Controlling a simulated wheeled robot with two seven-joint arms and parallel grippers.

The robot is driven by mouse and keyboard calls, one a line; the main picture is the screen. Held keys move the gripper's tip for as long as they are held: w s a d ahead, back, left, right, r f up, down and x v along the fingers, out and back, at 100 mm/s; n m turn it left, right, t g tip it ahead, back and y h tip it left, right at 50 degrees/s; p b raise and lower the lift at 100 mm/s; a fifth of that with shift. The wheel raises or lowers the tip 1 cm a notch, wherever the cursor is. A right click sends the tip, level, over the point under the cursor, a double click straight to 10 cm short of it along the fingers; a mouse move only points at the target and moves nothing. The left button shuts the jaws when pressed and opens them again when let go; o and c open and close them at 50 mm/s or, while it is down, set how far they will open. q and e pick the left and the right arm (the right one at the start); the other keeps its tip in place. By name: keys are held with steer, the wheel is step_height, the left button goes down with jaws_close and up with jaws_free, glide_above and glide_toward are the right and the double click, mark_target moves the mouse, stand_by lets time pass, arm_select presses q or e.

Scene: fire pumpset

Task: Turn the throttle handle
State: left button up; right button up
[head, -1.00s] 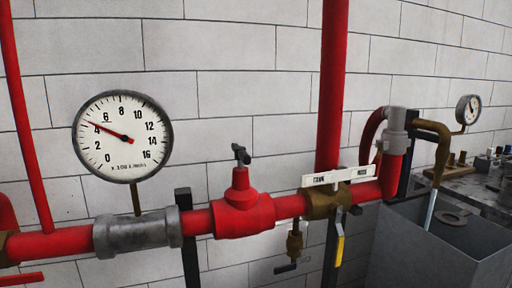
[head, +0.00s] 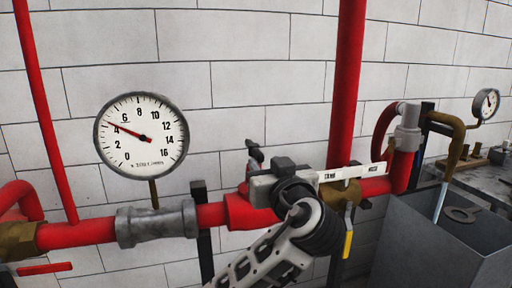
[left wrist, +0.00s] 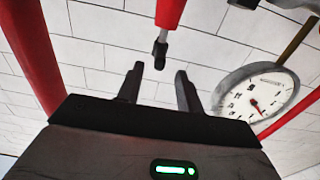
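The throttle handle appears to be the small black T-shaped handle (head: 254,150) on top of the red valve (head: 238,210). In the head view, my left gripper (head: 264,173) is right in front of the valve and hides much of it. In the left wrist view, the black handle (left wrist: 160,52) sits on a silver stem below the red valve body (left wrist: 169,12). There the two black fingers of my left gripper (left wrist: 158,84) are apart, with nothing between them. The handle is just past the fingertips, roughly centred on the gap. My right gripper is in neither view.
A red pipe (head: 92,230) runs along the white wall. A pressure gauge (head: 141,136) is to the left. A white label plate (head: 350,174) and yellow lever (head: 348,244) are close to the right of my gripper. A grey tank (head: 450,250) stands right.

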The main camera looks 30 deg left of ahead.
mark_target(256, 148)
arm_select(q)
steer(key=p+x, duration=0.1)
steer(key=x, duration=0.5)
steer(key=shift+w+a+r, duration=0.1)
steer(key=shift+w+a, duration=0.1)
steer(key=shift+a, duration=0.1)
steer(key=shift+p+x, duration=0.35)
steer(key=shift+x, duration=0.45)
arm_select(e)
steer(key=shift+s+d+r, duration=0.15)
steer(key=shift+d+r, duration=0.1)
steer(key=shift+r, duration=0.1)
arm_select(q)
jaws_close()
steer(key=shift+d+f+n+b, duration=0.1)
steer(key=shift+f+n+b, duration=0.25)
steer(key=shift+b, duration=0.4)
steer(key=shift+w+g+y+b, duration=0.1)
steer(key=shift+g+y+b, duration=0.4)
steer(key=shift+g, duration=0.1)
steer(key=shift+n+g+b, duration=0.3)
steer(key=shift+n, duration=0.05)
steer(key=shift+r, duration=0.2)
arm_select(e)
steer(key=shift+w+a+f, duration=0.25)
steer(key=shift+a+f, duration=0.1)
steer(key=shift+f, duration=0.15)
